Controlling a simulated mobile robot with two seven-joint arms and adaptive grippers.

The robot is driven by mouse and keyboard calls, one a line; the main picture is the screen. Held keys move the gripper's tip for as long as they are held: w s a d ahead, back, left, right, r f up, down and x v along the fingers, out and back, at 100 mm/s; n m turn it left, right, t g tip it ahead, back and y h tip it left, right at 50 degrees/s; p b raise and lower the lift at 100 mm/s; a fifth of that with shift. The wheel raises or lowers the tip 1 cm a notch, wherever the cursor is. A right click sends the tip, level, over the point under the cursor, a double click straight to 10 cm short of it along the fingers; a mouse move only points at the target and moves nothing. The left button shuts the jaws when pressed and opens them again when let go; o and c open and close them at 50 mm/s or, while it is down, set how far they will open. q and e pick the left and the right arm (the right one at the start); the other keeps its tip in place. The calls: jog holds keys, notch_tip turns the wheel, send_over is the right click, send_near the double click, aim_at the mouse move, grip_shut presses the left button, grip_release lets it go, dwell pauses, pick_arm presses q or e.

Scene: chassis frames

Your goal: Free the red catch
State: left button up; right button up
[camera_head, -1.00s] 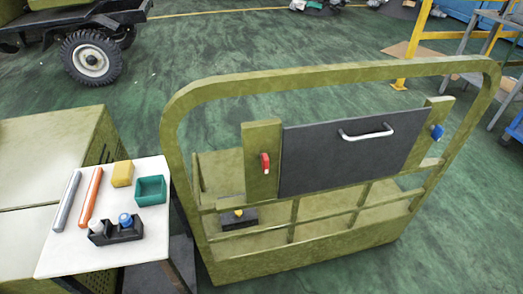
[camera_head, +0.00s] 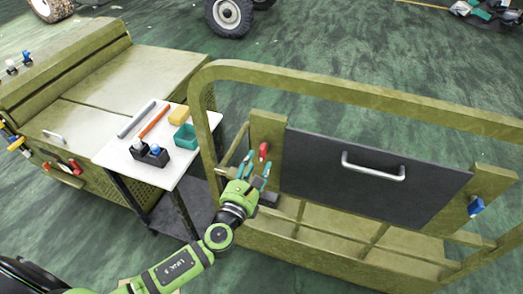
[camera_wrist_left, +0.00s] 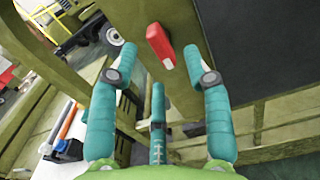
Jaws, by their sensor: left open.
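The red catch (camera_head: 263,151) sits on the olive post (camera_head: 266,130) at the left edge of the dark panel (camera_head: 372,175). In the left wrist view the red catch (camera_wrist_left: 159,44) shows ahead of my fingers, between and beyond their tips, with a pale lower end. My left gripper (camera_head: 255,170) is open and empty, just below and in front of the catch. It appears apart from it. In the left wrist view its teal fingers (camera_wrist_left: 158,62) are spread. A blue catch (camera_head: 476,207) is on the right post. My right gripper is not in view.
An olive tube frame (camera_head: 370,97) surrounds the panel, which has a silver handle (camera_head: 373,166). A white side table (camera_head: 117,152) at left holds a yellow block (camera_head: 178,116), a green bin (camera_head: 184,138), a black holder (camera_head: 150,154) and two rods.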

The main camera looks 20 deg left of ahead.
aim_at(261, 153)
pick_arm(q)
jog(key=w, duration=0.4)
jog(key=shift+w+a, duration=0.1)
jog(key=shift+w, duration=0.6)
jog(key=shift+f, duration=0.1)
grip_shut()
